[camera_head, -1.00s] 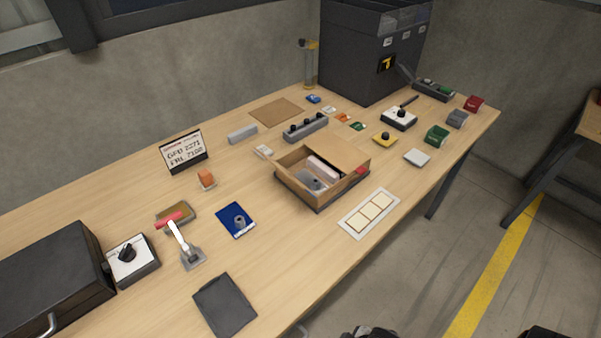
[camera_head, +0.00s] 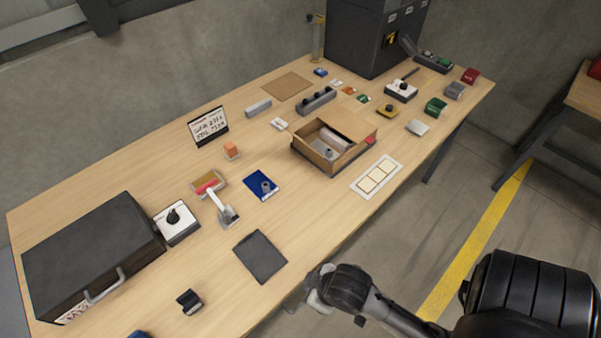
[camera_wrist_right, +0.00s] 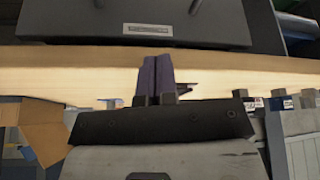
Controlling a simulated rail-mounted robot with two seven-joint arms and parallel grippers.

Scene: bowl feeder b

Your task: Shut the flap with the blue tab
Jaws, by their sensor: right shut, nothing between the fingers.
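A cardboard box (camera_head: 307,155) stands on the bench in the head view with its top partly open. A raised flap (camera_head: 345,122) leans outward at its far side. A red tab (camera_head: 370,140) shows at its right side; I cannot make out a blue tab. Inside lie a pale rounded item (camera_head: 334,139) and a grey part. My right gripper is low in front of the bench's near edge, well away from the box. In the right wrist view its dark fingers (camera_wrist_right: 156,76) are together with nothing between them. My left gripper is out of view.
A black case (camera_head: 95,250) with a handle stands at the left of the bench. A white framed strip (camera_head: 376,177) lies in front of the box.

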